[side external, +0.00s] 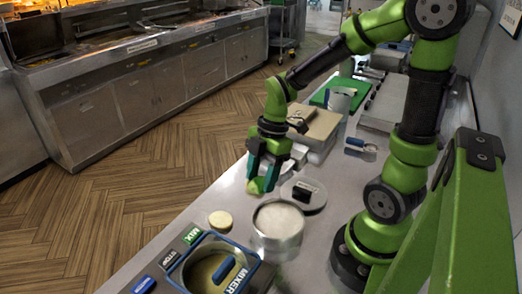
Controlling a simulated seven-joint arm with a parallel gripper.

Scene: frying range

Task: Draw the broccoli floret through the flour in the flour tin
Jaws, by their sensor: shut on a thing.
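My gripper (263,179) points down above the metal counter, with its teal fingers shut on a small light-green piece, the broccoli floret (256,187). The fingers hide part of the floret. The flour tin (278,240) is a round, open metal tin filled with white flour. It stands nearer the camera than my gripper, and the floret is outside it, apart from its rim. I cannot tell whether the floret touches the counter.
A round lid with a black handle (304,192) lies behind the tin. A pale yellow disc (220,219) lies left of it. A blue-rimmed mixer bowl (215,268) with labelled buttons stands in front.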

